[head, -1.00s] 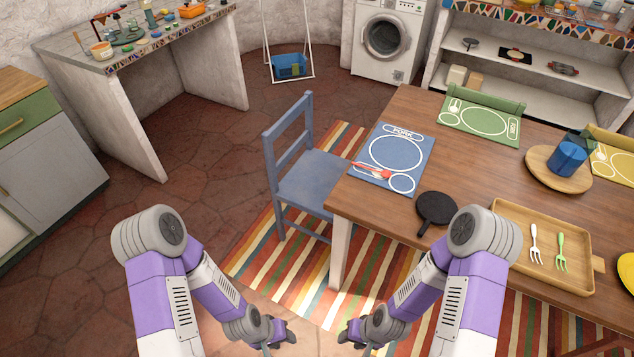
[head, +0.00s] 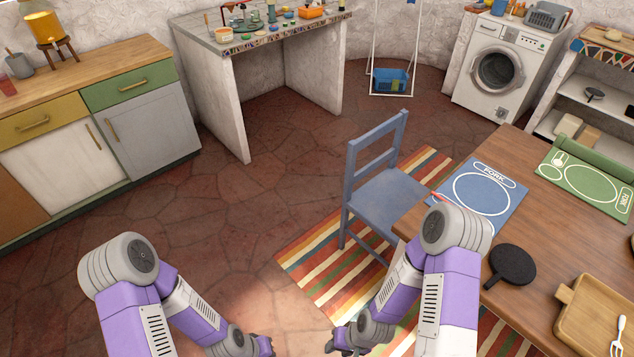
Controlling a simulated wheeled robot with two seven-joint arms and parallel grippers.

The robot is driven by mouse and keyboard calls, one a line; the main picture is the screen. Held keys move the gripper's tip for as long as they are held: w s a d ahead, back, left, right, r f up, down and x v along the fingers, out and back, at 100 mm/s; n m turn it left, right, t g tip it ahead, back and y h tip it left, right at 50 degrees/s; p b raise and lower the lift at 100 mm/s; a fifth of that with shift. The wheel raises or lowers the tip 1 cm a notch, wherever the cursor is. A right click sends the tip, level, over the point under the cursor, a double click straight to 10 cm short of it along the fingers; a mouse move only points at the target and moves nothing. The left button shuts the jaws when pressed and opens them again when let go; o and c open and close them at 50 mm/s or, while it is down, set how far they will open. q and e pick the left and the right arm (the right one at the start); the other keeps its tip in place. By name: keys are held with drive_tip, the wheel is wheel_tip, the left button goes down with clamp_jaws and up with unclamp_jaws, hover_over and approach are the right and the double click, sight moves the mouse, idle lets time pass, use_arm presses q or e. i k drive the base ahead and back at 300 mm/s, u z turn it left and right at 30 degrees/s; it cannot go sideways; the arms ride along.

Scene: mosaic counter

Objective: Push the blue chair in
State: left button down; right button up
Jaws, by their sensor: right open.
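The blue chair (head: 386,192) stands on the striped rug at the left side of the wooden table (head: 553,245). Its backrest faces left, away from the table, and the front of its seat is close to the table's edge. My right gripper (head: 337,347) is at the bottom of the view, below and in front of the chair, apart from it, open and empty. My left gripper (head: 268,350) is at the bottom edge, left of the right one, partly cut off, and its fingers are unclear.
Cabinets (head: 150,113) stand at the left and a white-legged workbench (head: 238,105) at the back. Red tiled floor left of the chair is clear. A blue placemat (head: 482,196), a black pan (head: 512,265) and a wooden tray (head: 565,297) lie on the table.

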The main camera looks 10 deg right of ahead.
sight(383, 200)
drive_tip(key=u, duration=0.25)
drive_tip(key=i, duration=3.9)
drive_tip(key=z, duration=4.35)
